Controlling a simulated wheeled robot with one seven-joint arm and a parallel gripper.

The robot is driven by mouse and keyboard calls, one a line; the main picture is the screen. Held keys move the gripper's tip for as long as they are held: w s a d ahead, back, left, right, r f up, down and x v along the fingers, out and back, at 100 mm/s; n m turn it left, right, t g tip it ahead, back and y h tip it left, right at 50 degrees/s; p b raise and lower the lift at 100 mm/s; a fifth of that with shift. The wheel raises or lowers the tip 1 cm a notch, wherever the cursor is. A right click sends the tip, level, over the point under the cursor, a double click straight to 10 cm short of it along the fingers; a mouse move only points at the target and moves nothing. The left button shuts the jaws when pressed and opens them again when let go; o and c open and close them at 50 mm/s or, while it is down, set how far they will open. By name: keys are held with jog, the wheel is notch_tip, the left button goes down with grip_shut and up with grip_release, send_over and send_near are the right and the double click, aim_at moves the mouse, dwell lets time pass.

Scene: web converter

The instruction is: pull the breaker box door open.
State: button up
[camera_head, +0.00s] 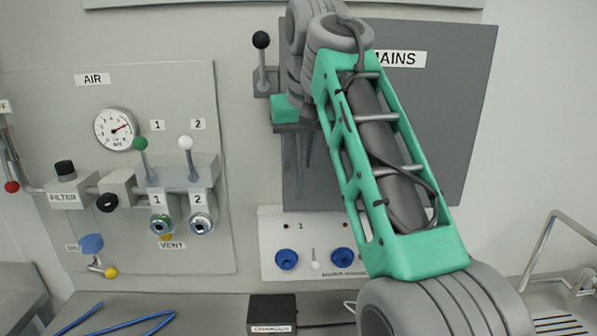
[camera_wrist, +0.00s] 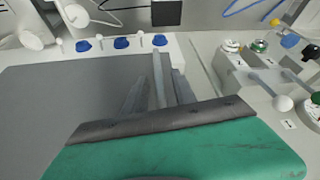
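The breaker box (camera_head: 455,120) is a dark grey panel labelled MAINS at upper right in the head view, partly hidden by my arm. Its door looks flat and closed. A lever with a black knob (camera_head: 261,42) stands upright at its upper left edge. My gripper (camera_head: 297,175) points down in front of the panel's left edge, below the lever. In the wrist view the grey panel (camera_wrist: 60,105) fills the left, and the fingers (camera_wrist: 158,80) lie near its edge.
Left is the AIR panel (camera_head: 110,235) with a gauge (camera_head: 115,129), two levers and valves. Below the box is a white socket panel (camera_head: 315,265) with blue knobs. A black box (camera_head: 271,314) sits on the bench, and a wire rack (camera_head: 560,245) stands at right.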

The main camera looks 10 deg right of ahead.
jog(key=x, duration=0.3)
jog(key=shift+w+f, duration=0.1)
jog(key=shift+f, duration=0.05)
jog(key=shift+c, duration=0.3)
grip_shut()
dwell(0.9)
